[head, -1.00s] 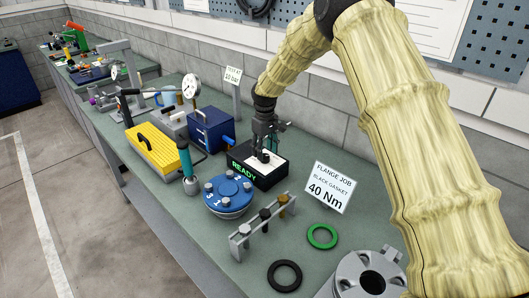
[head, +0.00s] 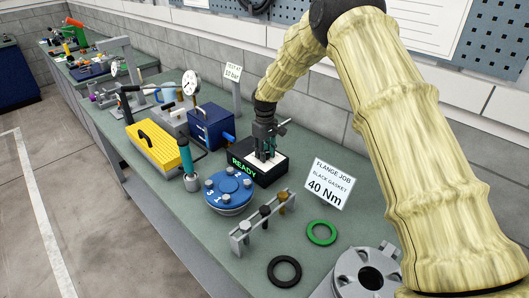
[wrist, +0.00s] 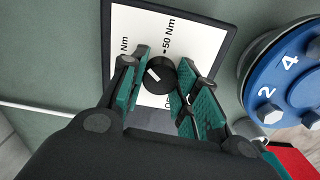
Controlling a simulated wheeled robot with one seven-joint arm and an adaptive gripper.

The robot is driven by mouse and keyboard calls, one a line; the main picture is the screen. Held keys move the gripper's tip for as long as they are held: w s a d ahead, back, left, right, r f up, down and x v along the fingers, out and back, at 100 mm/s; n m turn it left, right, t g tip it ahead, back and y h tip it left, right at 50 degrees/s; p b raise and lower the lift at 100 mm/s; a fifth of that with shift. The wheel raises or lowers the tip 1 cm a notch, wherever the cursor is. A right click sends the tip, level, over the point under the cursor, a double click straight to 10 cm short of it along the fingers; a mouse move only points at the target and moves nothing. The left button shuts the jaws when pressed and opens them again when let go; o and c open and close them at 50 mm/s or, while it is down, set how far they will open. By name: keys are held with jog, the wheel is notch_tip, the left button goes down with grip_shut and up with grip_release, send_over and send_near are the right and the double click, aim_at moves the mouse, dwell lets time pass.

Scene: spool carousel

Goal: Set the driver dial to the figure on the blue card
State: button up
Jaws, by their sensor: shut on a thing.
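The driver is a black box (head: 268,178) with a green READY display and a white top. Its black dial knob (wrist: 160,76) with a white pointer shows in the wrist view; "50 Nm" (wrist: 168,36) and another partly hidden "Nm" label are near it. The pointer leans left of the 50 Nm mark; its exact figure is unclear. My gripper (head: 266,154) reaches down onto the box top, its green-padded fingers closed on the knob's sides. No blue card shows; a white card (head: 329,185) reads "FLANGE JOB, BLACK GASKET, 40 Nm".
A blue flange with bolts (head: 228,190), a rack of sockets (head: 262,220), a green ring (head: 321,233) and a black ring (head: 285,271) are on the bench. A blue box (head: 209,126) stands behind the driver.

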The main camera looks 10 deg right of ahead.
jog(key=shift+n+b, duration=0.6)
jog(key=shift+n, duration=1.2)
jog(key=o, duration=1)
jog(key=shift+r, duration=0.1)
notch_tip(320, 180, up, 12)
jog(key=shift+f, duration=0.1)
